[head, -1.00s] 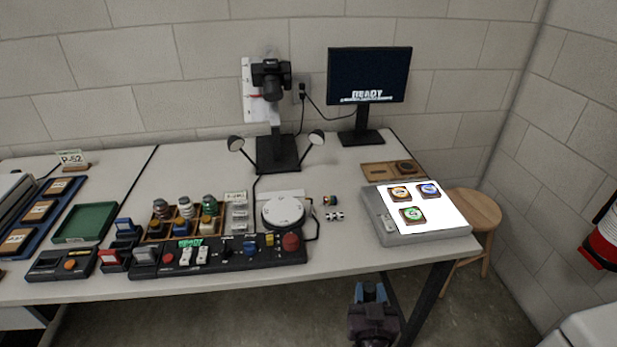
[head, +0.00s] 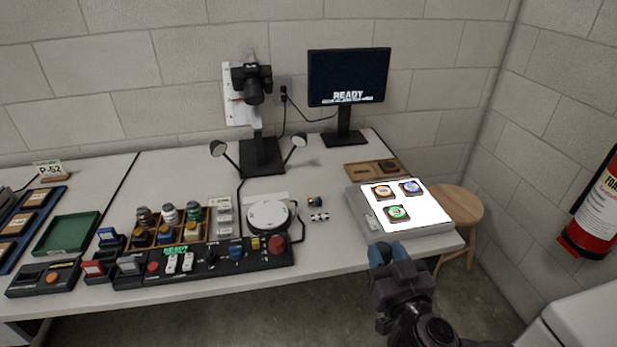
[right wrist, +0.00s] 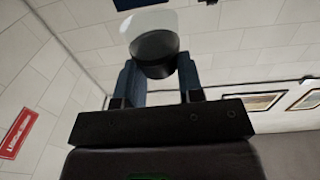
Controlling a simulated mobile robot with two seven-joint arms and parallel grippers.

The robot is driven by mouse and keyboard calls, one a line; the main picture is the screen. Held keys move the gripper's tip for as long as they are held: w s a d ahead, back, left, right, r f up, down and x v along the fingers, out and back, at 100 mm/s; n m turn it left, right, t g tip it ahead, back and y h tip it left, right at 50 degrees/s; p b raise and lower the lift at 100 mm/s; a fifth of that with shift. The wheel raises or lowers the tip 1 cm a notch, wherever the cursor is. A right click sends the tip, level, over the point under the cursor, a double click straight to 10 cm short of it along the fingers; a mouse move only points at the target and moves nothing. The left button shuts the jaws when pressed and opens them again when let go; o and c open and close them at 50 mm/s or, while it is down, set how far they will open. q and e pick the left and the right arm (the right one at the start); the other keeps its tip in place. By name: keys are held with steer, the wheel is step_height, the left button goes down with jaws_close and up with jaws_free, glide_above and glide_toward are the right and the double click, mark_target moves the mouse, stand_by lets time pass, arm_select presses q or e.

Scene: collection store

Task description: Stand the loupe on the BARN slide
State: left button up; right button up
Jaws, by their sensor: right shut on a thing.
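My right gripper (head: 390,254) is in front of the light box's near edge. In the right wrist view its blue fingers (right wrist: 158,75) are shut on the loupe (right wrist: 155,45), a dark round body with a clear, pale part. The loupe is hard to make out in the head view. Three slides lie on the lit panel of the light box (head: 418,236): an orange-marked slide (head: 383,191), a blue-marked slide (head: 411,187) and a green-marked slide (head: 397,214). Their lettering is too small to read, so I cannot tell which is BARN. My left gripper is not in view.
A wooden board (head: 358,171) with a dark round spot lies behind the light box. A monitor (head: 347,77) and a camera stand (head: 262,155) stand further back. A control panel (head: 205,262) is to the left. A stool (head: 455,206) is beside the table's right end.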

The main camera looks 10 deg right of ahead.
steer(key=w+a+f+m+h, duration=0.1)
steer(key=w+a+f+h, duration=0.1)
steer(key=f, duration=1.2)
steer(key=shift+a+m+h, duration=0.4)
steer(key=shift+a, duration=0.45)
steer(key=shift+f, duration=0.1)
